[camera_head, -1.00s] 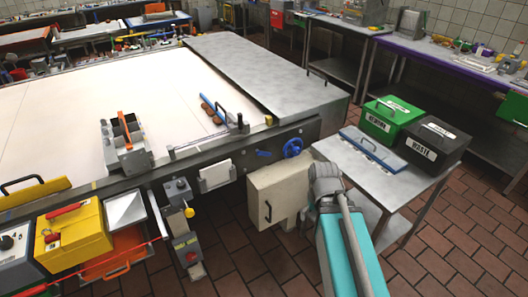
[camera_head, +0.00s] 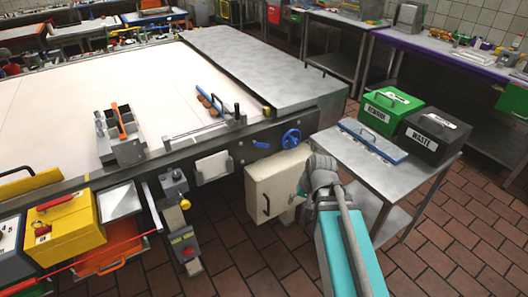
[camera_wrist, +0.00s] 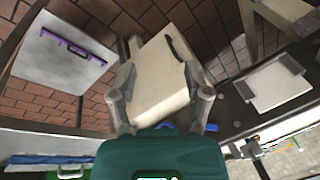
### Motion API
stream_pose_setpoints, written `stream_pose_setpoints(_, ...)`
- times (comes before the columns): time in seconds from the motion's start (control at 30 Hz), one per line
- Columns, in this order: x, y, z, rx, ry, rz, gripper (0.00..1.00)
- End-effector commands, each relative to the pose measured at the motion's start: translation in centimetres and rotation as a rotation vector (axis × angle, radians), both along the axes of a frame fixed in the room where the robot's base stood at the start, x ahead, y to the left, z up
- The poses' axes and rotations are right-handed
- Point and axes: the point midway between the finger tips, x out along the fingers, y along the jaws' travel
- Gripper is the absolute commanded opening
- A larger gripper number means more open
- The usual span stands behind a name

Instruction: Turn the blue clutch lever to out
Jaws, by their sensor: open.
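The blue clutch lever (camera_head: 261,145) is a small blue handle on the dark side rail of the long white-topped table, just left of a blue handwheel (camera_head: 291,138). It lies roughly level. My gripper (camera_wrist: 160,78) is open in the wrist view, with its two grey fingers spread and a cream box behind the gap. A blue part (camera_wrist: 212,127) shows low by the right finger, partly hidden by my gripper; I cannot tell whether it is the lever or the wheel. In the head view my arm hides the gripper.
The cream box (camera_head: 272,185) hangs below the rail near the lever. Brick floor (camera_head: 440,230) is free in front.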

Motion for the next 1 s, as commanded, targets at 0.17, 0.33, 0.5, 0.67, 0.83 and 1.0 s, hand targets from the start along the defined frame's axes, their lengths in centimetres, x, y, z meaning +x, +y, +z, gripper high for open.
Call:
stream_pose_setpoints(0.17,4.0,2.8,-2.8,0.198,-0.095,-0.100,0.63)
stream_pose_setpoints(0.33,7.5,5.0,-3.8,0.391,-0.170,-0.210,0.63)
stream_pose_setpoints(0.5,11.0,6.4,-4.3,0.588,-0.232,-0.333,0.63)
stream_pose_setpoints(0.67,14.1,7.1,-4.5,0.775,-0.271,-0.460,0.63)
stream_pose_setpoints(0.83,17.3,7.0,-4.6,0.975,-0.298,-0.606,0.63)
stream_pose_setpoints(1.0,20.3,6.1,-4.9,1.176,-0.305,-0.760,0.63)
